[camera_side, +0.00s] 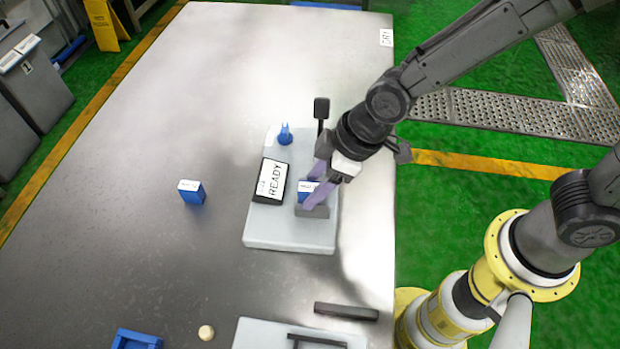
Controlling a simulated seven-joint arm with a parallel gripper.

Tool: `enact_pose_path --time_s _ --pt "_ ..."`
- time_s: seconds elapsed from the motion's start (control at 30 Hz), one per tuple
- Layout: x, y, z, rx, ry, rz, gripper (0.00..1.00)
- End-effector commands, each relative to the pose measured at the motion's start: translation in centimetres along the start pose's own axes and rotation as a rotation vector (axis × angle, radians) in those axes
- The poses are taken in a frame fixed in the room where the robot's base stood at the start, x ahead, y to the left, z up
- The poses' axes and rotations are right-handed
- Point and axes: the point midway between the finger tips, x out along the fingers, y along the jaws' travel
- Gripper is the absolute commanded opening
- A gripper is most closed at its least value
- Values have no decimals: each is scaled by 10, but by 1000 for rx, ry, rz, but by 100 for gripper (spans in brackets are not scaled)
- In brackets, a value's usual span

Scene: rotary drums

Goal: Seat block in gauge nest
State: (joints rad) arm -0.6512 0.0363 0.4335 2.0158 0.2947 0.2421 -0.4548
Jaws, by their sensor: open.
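A light grey gauge plate (259,233) lies on the table, with a black-framed sign reading READY (271,181) on it. A blue block with a white label (304,189) sits at the grey nest (313,211) on the plate's right part. My gripper (313,190) is open, with its purple fingers around this block. The fingers partly hide the block and the nest, so I cannot tell how fully it is seated. A second blue block with a white label (191,192) stands upright on the table to the left of the plate.
A blue peg-like piece (285,135) and a dark upright lever (321,110) are at the plate's back. Near the front are a blue tray (137,339), a cream disc (206,332), a dark bar (346,311) and another grey plate (262,335). The table's left and back are clear.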

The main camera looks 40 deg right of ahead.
Motion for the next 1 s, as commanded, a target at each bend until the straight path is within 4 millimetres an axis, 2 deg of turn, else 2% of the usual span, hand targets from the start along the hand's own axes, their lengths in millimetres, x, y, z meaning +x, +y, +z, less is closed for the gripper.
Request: enact_pose_path --time_s 0.03,0.33,0.6,0.7,0.77,0.87,0.93,1.0 --pt "-1 -3 15 -4 -38 -10 72" --pt "-51 1 0 -4 8 2 72" --pt "-73 4 -5 0 24 8 72" --pt "-84 18 -7 30 47 29 72" --pt "-100 35 -10 67 86 58 72" --pt "-145 71 -1 149 164 135 72" --pt "-182 92 20 225 201 198 72" --pt "-213 103 50 310 218 254 72"
